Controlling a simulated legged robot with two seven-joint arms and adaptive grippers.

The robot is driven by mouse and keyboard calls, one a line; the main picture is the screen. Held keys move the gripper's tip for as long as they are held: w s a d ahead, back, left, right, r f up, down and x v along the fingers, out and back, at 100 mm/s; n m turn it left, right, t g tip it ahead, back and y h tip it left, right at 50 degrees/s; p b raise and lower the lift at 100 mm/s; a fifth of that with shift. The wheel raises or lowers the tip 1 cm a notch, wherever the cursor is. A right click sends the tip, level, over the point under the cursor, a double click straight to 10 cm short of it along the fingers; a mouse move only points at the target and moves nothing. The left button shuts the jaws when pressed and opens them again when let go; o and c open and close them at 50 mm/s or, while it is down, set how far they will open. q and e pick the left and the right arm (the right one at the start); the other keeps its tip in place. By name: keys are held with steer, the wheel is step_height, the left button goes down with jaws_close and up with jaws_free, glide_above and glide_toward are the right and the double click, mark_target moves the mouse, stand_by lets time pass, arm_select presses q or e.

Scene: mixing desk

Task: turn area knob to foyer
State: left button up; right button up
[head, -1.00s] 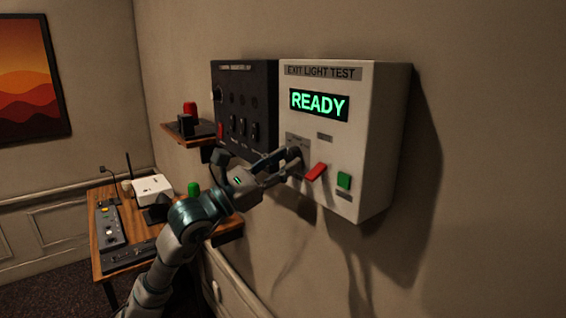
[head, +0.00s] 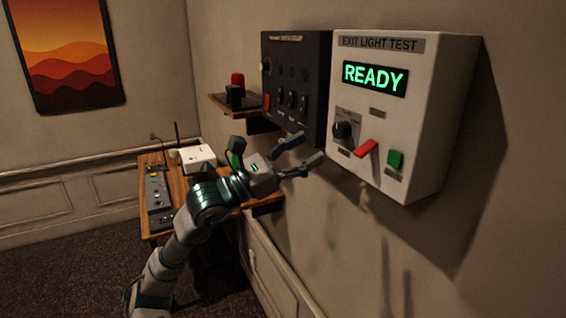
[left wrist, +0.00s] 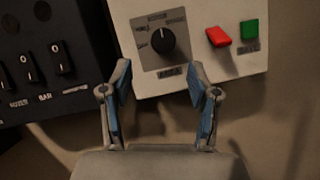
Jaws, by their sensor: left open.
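The white exit light test box (head: 385,115) hangs on the wall and its screen reads READY in green. Its black area knob (head: 342,130) sits on a grey plate at the lower left. In the left wrist view the knob (left wrist: 163,40) shows above the word AREA, with its pale mark pointing up and slightly left; the small labels around it are too blurred to read. My left gripper (head: 307,152) is open and empty, left of and a little below the knob, apart from it. The wrist view shows its fingers (left wrist: 160,85) spread below the knob. My right gripper is not in view.
A red switch (head: 366,148) and a green button (head: 395,159) sit right of the knob. A black switch panel (head: 293,85) hangs to the left. A shelf (head: 228,104) and a wooden desk (head: 178,188) with devices stand further left.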

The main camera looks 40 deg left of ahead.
arm_select(q)
steer(key=v, duration=0.5)
steer(key=shift+s+a+f, duration=0.15)
steer(key=shift+s, duration=0.15)
steer(key=shift+a, duration=0.1)
stand_by(0.3)
